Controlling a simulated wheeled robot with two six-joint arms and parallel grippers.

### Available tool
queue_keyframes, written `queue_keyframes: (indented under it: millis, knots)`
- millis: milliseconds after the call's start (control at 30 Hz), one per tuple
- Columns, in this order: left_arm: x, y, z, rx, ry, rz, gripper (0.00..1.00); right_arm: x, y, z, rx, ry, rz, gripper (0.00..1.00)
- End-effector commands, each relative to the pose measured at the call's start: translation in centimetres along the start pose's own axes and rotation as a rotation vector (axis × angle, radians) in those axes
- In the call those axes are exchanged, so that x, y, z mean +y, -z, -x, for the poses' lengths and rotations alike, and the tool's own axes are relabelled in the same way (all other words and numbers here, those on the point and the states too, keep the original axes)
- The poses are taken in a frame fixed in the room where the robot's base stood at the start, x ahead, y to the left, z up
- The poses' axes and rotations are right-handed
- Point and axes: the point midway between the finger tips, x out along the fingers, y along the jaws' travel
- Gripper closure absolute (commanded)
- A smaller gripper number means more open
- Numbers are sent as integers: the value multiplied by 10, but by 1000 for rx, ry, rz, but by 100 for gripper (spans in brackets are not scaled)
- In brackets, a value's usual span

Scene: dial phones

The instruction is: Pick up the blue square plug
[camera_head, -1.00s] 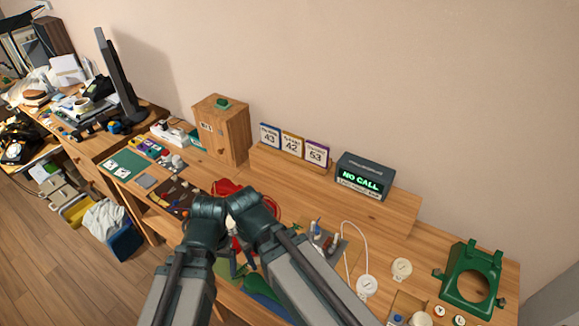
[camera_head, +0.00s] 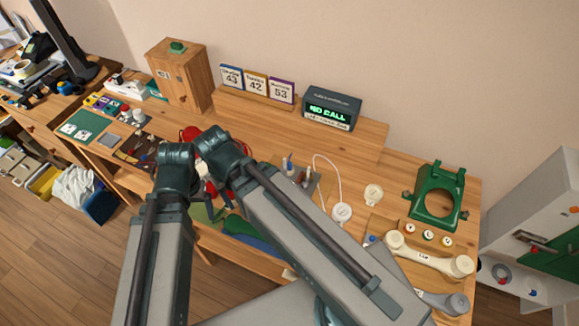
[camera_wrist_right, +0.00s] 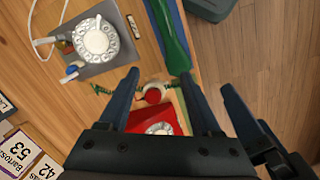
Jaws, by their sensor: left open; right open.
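My right gripper (camera_wrist_right: 160,76) is open in the right wrist view, with nothing between its fingers. A red phone (camera_wrist_right: 155,120) with a white dial and a green coiled cord lies beyond it. A small blue-and-white piece (camera_wrist_right: 69,76) lies beside the grey mat left of the fingers; I cannot tell whether it is the blue square plug. My left gripper (camera_head: 212,207) is low over the bench in the head view, largely hidden by the forearms, and open. The two wrists are close together and cover part of the red phone (camera_head: 191,133).
A grey mat (camera_wrist_right: 82,66) holds a white dial. A green handset (camera_wrist_right: 172,35) lies beside it. A green phone shell (camera_head: 438,195) and cream handset (camera_head: 430,256) are at right. The NO CALL display (camera_head: 332,108) and wooden cabinet (camera_head: 180,75) stand at the back.

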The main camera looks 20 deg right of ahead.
Motion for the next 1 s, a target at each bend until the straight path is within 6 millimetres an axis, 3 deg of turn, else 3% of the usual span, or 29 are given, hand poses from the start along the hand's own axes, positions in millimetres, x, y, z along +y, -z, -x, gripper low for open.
queue_keyframes:
  millis: [167,400,600,800,1000]
  knots:
    - [0,0,3,0,0,0,14,39,28,0,-2,23,-394,35]
    - [-1,0,6,0,0,0,14,127,63,-3,-21,66,-1204,35]
    - [-1,0,8,0,0,0,14,196,74,-7,-48,94,-1782,35]
    - [-1,-1,10,0,0,0,14,235,75,-10,-69,109,-2106,35]
    - [-1,-1,10,0,0,0,14,243,74,-11,-74,113,-2188,35]
